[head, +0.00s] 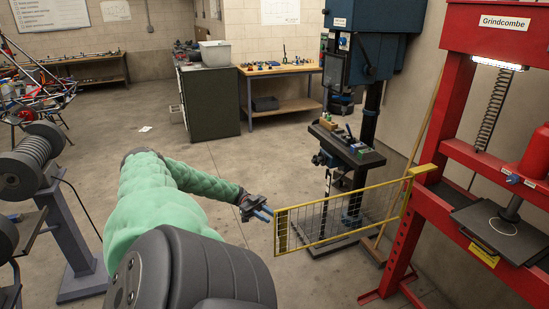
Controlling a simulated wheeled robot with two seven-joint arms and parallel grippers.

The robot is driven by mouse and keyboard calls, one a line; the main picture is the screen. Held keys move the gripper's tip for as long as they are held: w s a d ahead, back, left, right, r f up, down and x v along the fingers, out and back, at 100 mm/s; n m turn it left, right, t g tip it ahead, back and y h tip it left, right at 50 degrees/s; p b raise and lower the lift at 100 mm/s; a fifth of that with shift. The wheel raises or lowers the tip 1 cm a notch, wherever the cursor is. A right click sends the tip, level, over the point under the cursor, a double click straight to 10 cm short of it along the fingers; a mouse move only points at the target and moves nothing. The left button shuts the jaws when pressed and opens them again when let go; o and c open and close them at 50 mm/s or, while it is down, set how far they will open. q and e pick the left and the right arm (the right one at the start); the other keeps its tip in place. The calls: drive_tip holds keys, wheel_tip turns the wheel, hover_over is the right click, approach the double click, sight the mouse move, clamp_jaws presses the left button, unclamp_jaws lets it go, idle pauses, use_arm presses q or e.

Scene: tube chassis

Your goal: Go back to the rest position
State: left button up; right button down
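My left arm reaches forward in its green sleeve, and my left gripper (266,213) is at its end, near the middle of the view. Its two blue fingers look apart, with nothing seen between them. The fingertips are close to the free end of a yellow mesh guard (345,240); a small gap seems to lie between them, but touching cannot be ruled out. The guard stands swung out from the red press (410,225), at its left upright. My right gripper is not in view.
A drill press (370,60) stands behind the guard. A dark cabinet (210,105) and a workbench (285,72) are at the back wall. A grey stand with a ribbed roller (75,250) is at the left. The concrete floor between is mostly clear.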

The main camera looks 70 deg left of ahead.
use_arm(q)
drive_tip(key=shift+v, duration=0.8)
